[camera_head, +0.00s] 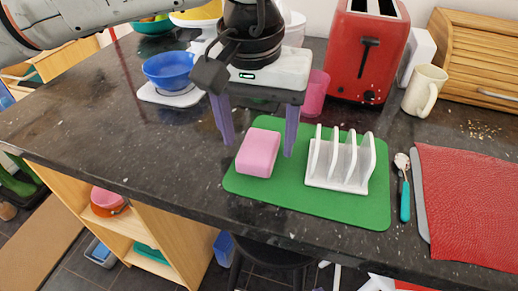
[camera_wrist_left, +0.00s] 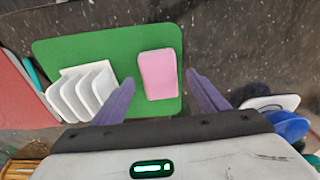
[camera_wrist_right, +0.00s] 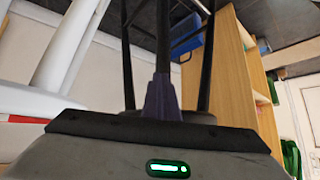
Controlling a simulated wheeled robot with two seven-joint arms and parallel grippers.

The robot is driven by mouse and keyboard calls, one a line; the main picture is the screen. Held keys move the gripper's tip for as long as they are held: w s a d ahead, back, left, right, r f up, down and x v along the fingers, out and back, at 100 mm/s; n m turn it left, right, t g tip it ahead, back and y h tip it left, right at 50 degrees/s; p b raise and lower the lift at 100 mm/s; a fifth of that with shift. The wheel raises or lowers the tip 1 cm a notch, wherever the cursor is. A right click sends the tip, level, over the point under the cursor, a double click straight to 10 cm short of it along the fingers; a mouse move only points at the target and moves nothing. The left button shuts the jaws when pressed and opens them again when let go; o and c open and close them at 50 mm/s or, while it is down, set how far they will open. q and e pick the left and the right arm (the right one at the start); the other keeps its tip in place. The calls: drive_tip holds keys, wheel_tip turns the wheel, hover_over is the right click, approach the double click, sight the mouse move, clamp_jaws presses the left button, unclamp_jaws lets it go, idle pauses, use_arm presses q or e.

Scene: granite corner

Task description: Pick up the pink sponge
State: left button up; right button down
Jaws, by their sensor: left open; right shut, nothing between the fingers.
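The pink sponge (camera_head: 258,153) lies on the left part of a green mat (camera_head: 340,208) on the dark granite counter. My left gripper (camera_head: 256,140) is open above it, with one purple finger at each side of the sponge in the head view. In the left wrist view the sponge (camera_wrist_left: 158,73) shows between and beyond the open fingers (camera_wrist_left: 160,95). Whether the fingers touch it cannot be told. My right gripper shows only in the right wrist view (camera_wrist_right: 163,92), its purple fingers together and empty, low beside furniture.
A white toast rack (camera_head: 340,162) stands right of the sponge on the mat. A pink cup (camera_head: 315,93) and red toaster (camera_head: 368,50) stand behind. A blue bowl (camera_head: 168,70) is left. The counter's front left is clear.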

use_arm(q)
drive_tip(key=shift+w+f, duration=0.2)
drive_tip(key=shift+f, duration=0.85)
drive_tip(key=shift+f, duration=0.25)
drive_tip(key=c, duration=1.1)
